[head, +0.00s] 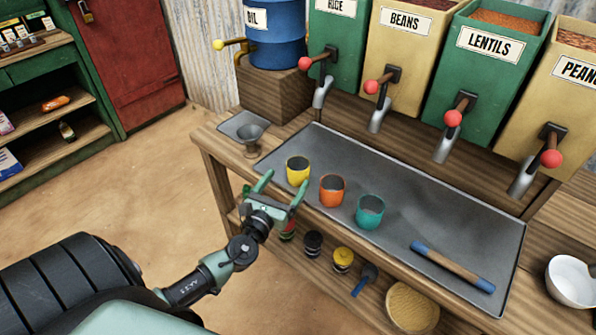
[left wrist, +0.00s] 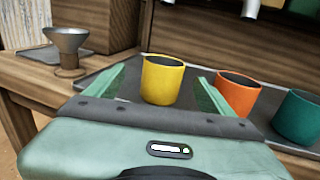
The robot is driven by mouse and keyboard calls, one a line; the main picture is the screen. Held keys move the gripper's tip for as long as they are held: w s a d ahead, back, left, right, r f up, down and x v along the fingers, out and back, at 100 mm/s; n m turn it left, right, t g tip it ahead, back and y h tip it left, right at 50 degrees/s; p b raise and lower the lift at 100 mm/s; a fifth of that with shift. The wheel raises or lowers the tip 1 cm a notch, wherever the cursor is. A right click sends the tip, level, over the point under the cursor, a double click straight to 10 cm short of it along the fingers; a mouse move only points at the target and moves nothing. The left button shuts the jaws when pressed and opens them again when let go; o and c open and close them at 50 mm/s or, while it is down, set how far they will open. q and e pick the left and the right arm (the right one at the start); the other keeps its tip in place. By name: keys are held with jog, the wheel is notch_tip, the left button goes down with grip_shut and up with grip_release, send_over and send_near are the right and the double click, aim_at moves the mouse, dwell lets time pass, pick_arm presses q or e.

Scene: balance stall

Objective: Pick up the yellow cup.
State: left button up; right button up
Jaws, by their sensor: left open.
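The yellow cup (head: 298,170) stands upright on the grey metal tray, near its left end. My left gripper (head: 281,184) is open and empty in front of the table's front edge, close to the yellow cup. In the left wrist view the yellow cup (left wrist: 162,79) stands beyond and between the open fingers (left wrist: 160,84). I cannot tell exactly how far the fingertips are from it. My right gripper does not show.
An orange cup (head: 332,190) and a teal cup (head: 369,211) stand right of the yellow cup. A metal funnel on a stand (head: 250,138) is to the left. A rolling-pin-like rod (head: 452,267) lies on the tray (head: 420,205). Dispenser spouts (head: 380,115) hang behind.

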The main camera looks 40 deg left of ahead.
aim_at(298, 166)
pick_arm(q)
jog(key=w, duration=0.5)
jog(key=w+p, duration=0.1)
jog(key=w, duration=0.1)
jog(key=shift+w+a+f, duration=0.1)
jog(key=shift+w+a, duration=0.05)
jog(key=shift+a, duration=0.2)
jog(key=c, duration=1.4)
jog(key=shift+c, duration=0.2)
